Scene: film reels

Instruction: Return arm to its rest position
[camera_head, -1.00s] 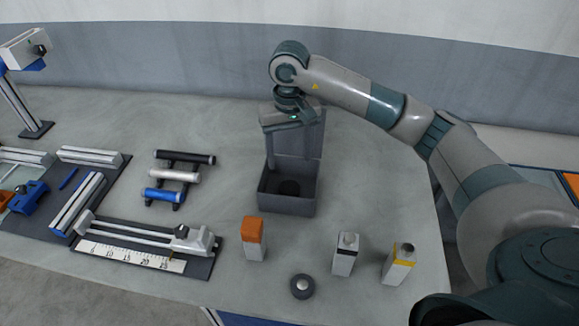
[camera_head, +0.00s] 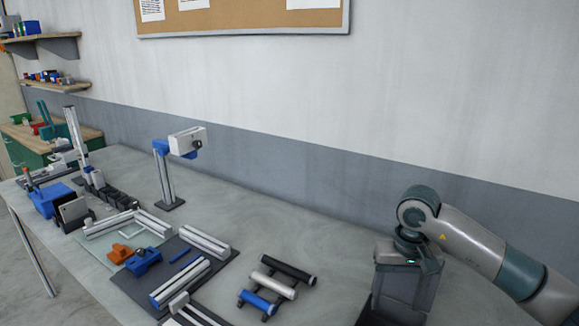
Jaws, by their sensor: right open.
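My right arm comes in from the right edge, and its right gripper (camera_head: 400,280) points down at the lower right of the head view. It is open, with its fingers over and in front of a dark grey box (camera_head: 370,316) whose lower part is cut off by the frame's bottom. I cannot tell whether the fingers touch the box. Nothing shows held. My left arm and gripper are not in view.
A rack of black, white and blue rollers (camera_head: 277,284) lies left of the gripper. A post with a white head (camera_head: 187,141) stands further back. Rails on a dark mat (camera_head: 135,291) lie at lower left. The table (camera_head: 260,222) is bare behind the rollers.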

